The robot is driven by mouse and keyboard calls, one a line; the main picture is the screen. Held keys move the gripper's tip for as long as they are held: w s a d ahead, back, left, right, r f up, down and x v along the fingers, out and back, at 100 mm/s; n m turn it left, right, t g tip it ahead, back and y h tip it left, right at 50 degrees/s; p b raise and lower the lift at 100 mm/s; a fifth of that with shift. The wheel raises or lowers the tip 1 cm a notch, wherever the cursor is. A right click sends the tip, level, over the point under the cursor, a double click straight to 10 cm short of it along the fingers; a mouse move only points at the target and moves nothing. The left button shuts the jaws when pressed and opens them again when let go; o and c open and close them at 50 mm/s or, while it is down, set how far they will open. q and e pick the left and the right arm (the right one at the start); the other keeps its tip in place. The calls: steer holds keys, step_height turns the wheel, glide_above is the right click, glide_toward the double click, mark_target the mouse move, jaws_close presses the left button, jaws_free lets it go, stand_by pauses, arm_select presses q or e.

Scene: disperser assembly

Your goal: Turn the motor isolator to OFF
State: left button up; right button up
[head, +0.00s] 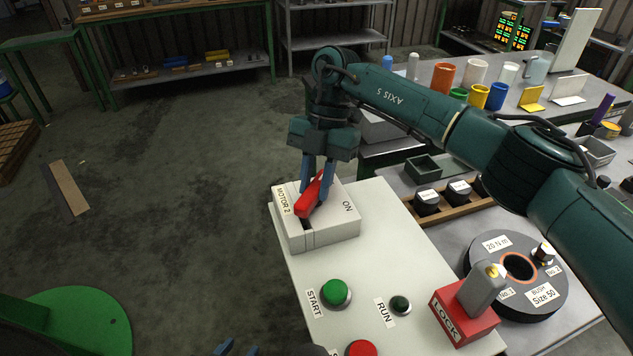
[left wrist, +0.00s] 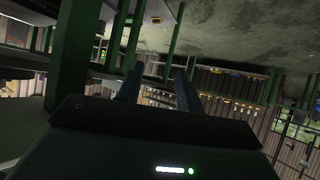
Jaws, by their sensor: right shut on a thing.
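The motor isolator (head: 330,228) is a pale grey box labelled MOTOR 2 and ON, at the far end of a light control panel (head: 400,235). Its red handle (head: 308,204) lies slanted across the top, away from the ON label. No OFF label is visible. My right gripper (head: 318,190) points down with its blue fingers shut on the red handle. My left gripper (head: 238,347) only just shows at the bottom edge of the head view. In the left wrist view its two fingers (left wrist: 158,90) stand apart with nothing between them.
A green START button (head: 336,292), a RUN lamp (head: 400,305), a red button (head: 361,348) and a red LOCK block (head: 463,318) are on the panel. A dark round bush fixture (head: 535,305) stands to the right. Open floor lies left of the panel.

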steer(key=n, duration=0.2)
steer(key=n+h+b, duration=0.1)
steer(key=n, duration=0.1)
steer(key=shift+a+n+h, duration=0.15)
steer(key=shift+n+h, duration=0.15)
steer(key=n+h, duration=0.1)
steer(key=n, duration=0.1)
steer(key=shift+n+b, duration=0.3)
steer(key=shift+n, duration=0.1)
arm_select(q)
steer(key=shift+d, duration=0.4)
arm_select(e)
steer(key=shift+a+n+h, duration=0.1)
steer(key=shift+n+h, duration=0.2)
steer(key=shift+n, duration=0.4)
arm_select(q)
steer(key=shift+w, duration=0.1)
steer(key=shift+f, duration=0.1)
arm_select(e)
steer(key=o, duration=1)
steer(key=shift+r, duration=0.1)
